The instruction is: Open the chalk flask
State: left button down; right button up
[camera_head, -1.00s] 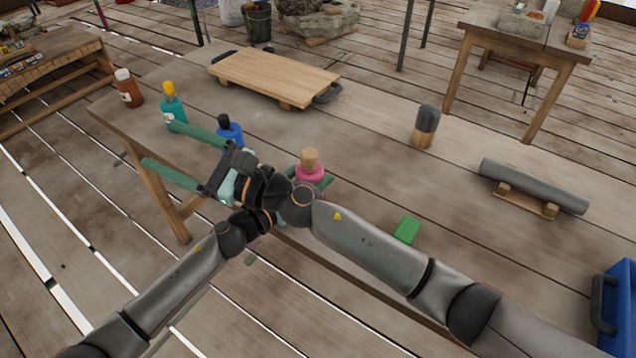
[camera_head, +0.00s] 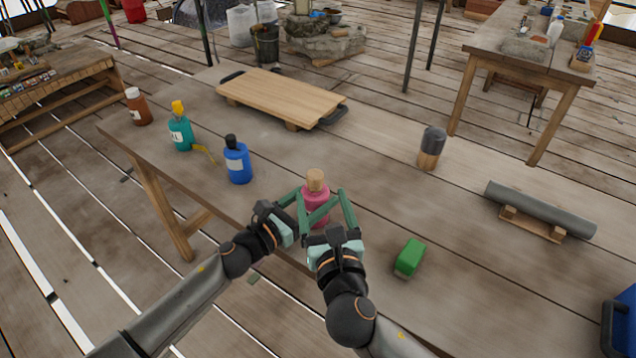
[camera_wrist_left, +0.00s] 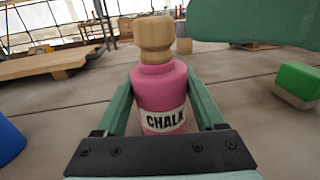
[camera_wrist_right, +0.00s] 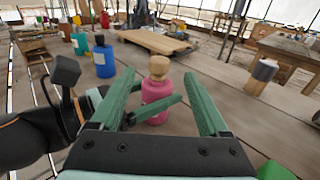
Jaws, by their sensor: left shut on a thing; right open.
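The chalk flask (camera_head: 317,206) is pink with a wooden stopper (camera_head: 316,180) seated in its neck. It stands upright near the table's front edge; its CHALK label shows in the left wrist view (camera_wrist_left: 163,120). My left gripper (camera_head: 302,210) is shut on the flask's body, one finger on each side, below the stopper. My right gripper (camera_head: 328,205) is open in front of the flask, its fingers spread and apart from the stopper. In the right wrist view the stopper (camera_wrist_right: 159,68) shows between and beyond the open fingers.
A blue bottle (camera_head: 237,162), a teal bottle (camera_head: 180,132) and a brown bottle (camera_head: 138,107) stand to the left. A green block (camera_head: 410,257) lies to the right. A wooden board (camera_head: 280,97) lies behind. A dark-topped cylinder (camera_head: 431,148) and a grey tube (camera_head: 540,209) are farther right.

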aim_at(314, 169)
jog(key=w, duration=0.3)
jog(key=w+a, duration=0.1)
jog(key=w, duration=0.7)
jog(key=shift+a+f, duration=0.25)
jog(key=shift+a, duration=0.1)
grip_shut()
jog(key=shift+r, duration=0.25)
dwell(0.8)
jog(key=shift+r, duration=0.9)
notch_tip(314, 169, up, 4)
dwell(0.3)
